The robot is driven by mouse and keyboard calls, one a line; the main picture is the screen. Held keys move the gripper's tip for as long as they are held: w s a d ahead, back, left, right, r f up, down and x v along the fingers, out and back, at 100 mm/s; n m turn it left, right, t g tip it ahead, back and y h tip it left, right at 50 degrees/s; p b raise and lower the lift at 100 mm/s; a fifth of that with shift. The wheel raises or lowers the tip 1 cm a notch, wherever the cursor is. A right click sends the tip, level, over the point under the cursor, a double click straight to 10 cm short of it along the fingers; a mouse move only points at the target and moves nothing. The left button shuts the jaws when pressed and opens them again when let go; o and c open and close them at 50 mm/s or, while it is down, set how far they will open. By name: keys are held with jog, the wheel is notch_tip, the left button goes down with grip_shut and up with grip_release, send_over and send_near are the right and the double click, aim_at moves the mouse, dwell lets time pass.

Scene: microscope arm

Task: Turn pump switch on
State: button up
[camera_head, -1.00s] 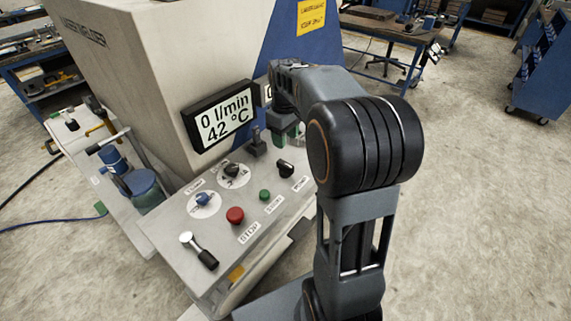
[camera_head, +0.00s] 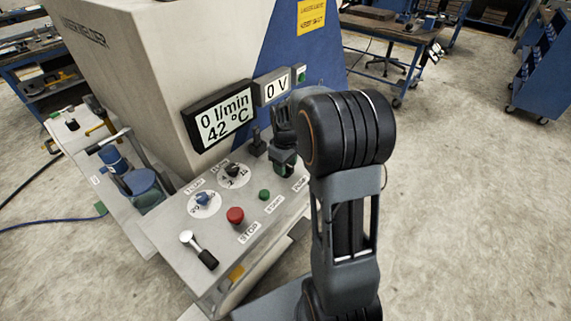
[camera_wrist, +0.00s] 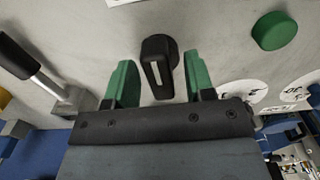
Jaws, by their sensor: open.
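The pump switch (camera_wrist: 158,66) is a black rotary knob with a white mark, seen in the wrist view on the grey panel. My gripper (camera_wrist: 160,78) has green fingers and is open, one finger on each side of the knob, with visible gaps. I cannot tell how deep the fingertips reach around it. In the head view my gripper (camera_head: 285,162) is over the panel's right end and hides the knob. The PUMP label (camera_head: 300,184) shows just below it. The display (camera_head: 220,116) reads 0 l/min and 42 °C.
A green start button (camera_head: 264,195), a red stop button (camera_head: 235,215), two dials and a silver lever (camera_head: 198,250) share the panel. A black lever (camera_head: 257,143) stands close left of my gripper. The voltage display (camera_head: 272,87) reads 0 V.

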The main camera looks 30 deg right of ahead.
jog(key=shift+c, duration=0.4)
grip_shut()
jog(key=m, duration=0.8)
jog(key=shift+m, duration=0.3)
jog(key=m, duration=0.9)
dwell(0.5)
